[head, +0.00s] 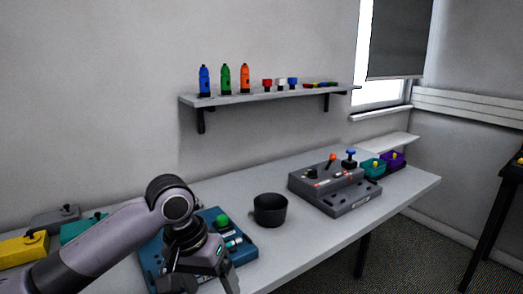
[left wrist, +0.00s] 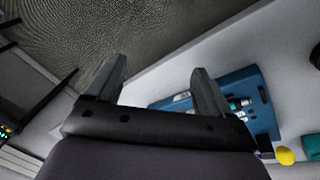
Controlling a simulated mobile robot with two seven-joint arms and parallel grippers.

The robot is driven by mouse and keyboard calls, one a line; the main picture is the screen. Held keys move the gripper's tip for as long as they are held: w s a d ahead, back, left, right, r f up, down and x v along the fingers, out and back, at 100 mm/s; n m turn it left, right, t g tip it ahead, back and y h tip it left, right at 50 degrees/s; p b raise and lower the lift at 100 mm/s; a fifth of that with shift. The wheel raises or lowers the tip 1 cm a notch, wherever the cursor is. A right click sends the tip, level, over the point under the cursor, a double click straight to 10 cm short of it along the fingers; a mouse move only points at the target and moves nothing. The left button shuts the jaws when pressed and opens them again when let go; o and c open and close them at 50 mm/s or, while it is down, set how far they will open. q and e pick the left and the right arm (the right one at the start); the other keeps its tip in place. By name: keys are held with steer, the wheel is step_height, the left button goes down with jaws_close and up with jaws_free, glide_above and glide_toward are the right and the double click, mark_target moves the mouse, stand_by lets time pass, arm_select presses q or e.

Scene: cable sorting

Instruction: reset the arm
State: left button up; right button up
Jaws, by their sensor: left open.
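My left arm comes in from the left in the head view, with its gripper (head: 205,281) low at the bottom edge, in front of a blue box with a green button (head: 232,243). In the left wrist view the two fingers of this gripper (left wrist: 160,92) stand wide apart with nothing between them. The blue box (left wrist: 262,108) shows behind the right finger there and looks apart from it. My right gripper shows in neither view.
A dark cup (head: 270,210) and a grey control box (head: 335,190) stand on the table (head: 310,245). Teal (head: 372,168) and purple (head: 392,160) bins sit at the far right. A wall shelf (head: 225,100) holds bottles. Yellow (head: 22,249) and grey boxes lie left.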

arm_select(q)
steer(key=s+d+f+t+h, duration=0.2)
steer(key=f, duration=0.6)
steer(key=s+d+f+t+h, duration=0.2)
steer(key=f+t+h, duration=0.1)
steer(key=f, duration=0.5)
steer(key=s+a+f+t+y, duration=0.5)
steer(key=s+a+f, duration=0.5)
steer(key=s+a, duration=0.4)
steer(key=shift+s+a+n, duration=0.25)
steer(key=shift+a+n, duration=0.05)
steer(key=shift+a, duration=0.15)
